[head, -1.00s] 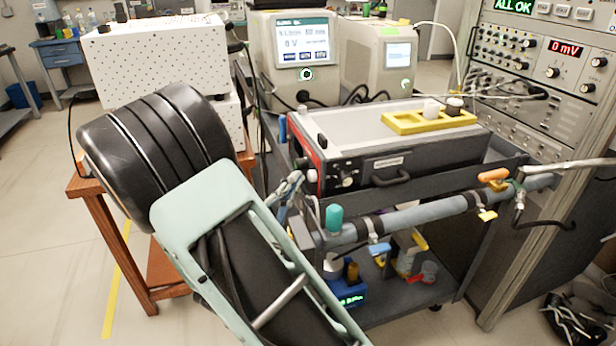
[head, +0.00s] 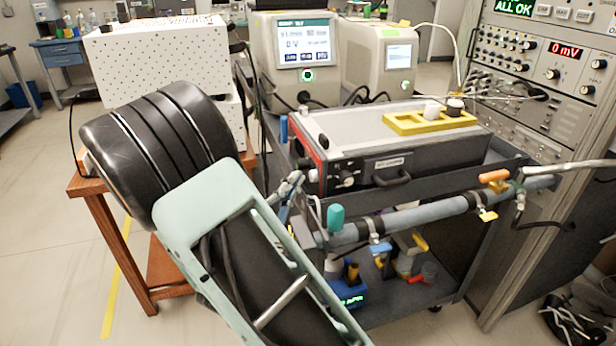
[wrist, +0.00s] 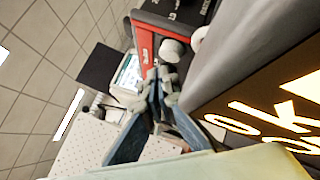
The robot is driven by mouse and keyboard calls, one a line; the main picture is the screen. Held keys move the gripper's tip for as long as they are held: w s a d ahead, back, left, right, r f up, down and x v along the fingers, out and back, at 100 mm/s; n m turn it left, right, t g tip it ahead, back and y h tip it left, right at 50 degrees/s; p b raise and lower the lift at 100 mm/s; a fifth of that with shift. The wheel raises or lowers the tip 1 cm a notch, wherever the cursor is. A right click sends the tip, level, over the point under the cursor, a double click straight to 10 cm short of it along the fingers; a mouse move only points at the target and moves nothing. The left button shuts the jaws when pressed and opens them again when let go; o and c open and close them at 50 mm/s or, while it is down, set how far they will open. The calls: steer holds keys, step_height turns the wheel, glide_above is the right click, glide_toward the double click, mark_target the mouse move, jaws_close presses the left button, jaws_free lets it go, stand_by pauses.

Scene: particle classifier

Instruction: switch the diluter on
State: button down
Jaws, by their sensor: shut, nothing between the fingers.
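The dark box with a red-edged front panel (head: 310,165), which I take to be the diluter, sits on the cart. Small pale knobs and a black handle are on its front. In the wrist view its red panel (wrist: 146,42) shows close beyond my fingers, with a pale knob (wrist: 172,50) just past the tips. My gripper (head: 296,178) is at the left front corner of the box. It also shows in the wrist view (wrist: 158,76), shut and empty. I cannot tell whether the fingertips touch the panel. No power switch can be made out.
A grey pipe (head: 410,217) with coloured valves runs along the cart's front, right of my gripper. Two screened instruments (head: 292,85) (head: 380,88) stand behind the box. A yellow holder (head: 405,126) lies on top. A perforated white case (head: 155,60) stands left; a rack (head: 570,110) stands right.

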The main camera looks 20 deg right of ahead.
mark_target(311, 178)
steer(key=shift+s+d+f, duration=0.1)
steer(key=shift+s+d, duration=0.15)
steer(key=shift+d, duration=0.5)
steer(key=shift+s+d, duration=0.2)
steer(key=shift+d, duration=0.5)
stand_by(0.4)
steer(key=shift+w+a, duration=0.15)
steer(key=shift+a, duration=2.1)
steer(key=shift+a, duration=0.15)
